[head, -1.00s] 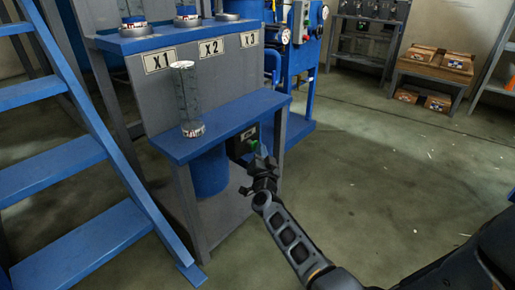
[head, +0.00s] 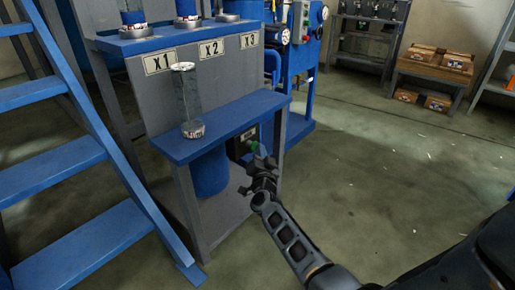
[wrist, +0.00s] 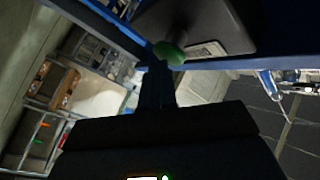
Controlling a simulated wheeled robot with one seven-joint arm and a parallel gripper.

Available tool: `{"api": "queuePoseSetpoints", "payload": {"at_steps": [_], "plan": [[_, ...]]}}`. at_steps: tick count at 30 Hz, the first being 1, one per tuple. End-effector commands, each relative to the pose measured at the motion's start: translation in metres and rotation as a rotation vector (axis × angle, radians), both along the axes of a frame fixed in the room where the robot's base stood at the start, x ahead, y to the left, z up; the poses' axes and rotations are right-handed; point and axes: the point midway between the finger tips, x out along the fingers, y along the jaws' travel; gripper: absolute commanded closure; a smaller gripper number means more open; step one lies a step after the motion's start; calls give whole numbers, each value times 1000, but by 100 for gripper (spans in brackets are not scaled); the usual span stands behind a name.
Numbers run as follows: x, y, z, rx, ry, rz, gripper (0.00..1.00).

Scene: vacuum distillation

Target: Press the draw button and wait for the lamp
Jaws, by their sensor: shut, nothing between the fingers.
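The green draw button (head: 253,147) sits on a dark box (head: 239,146) under the right end of the blue shelf. It also shows in the wrist view as a green knob (wrist: 169,53) on the dark box (wrist: 200,25). My gripper (head: 262,163) is shut and empty, with its tip at or very near the button. In the wrist view the fingers (wrist: 156,85) point at the button and reach its lower left edge. I cannot tell whether they touch it or press it. I cannot make out a lit lamp on the box.
A clear glass cylinder (head: 187,105) stands on the blue shelf (head: 225,124), above and left of my gripper. Blue steps (head: 85,245) stand at the left. Blue machinery (head: 305,70) stands behind. The floor (head: 400,190) to the right is clear.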

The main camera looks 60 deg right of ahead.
Motion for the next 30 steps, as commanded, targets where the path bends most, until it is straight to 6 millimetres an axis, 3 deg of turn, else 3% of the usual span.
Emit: {"api": "queuePoseSetpoints", "payload": {"at_steps": [11,30], "plan": [[-1,4,2,-2,-1,8,100],[-56,15,1,-2,1,3,100]]}}
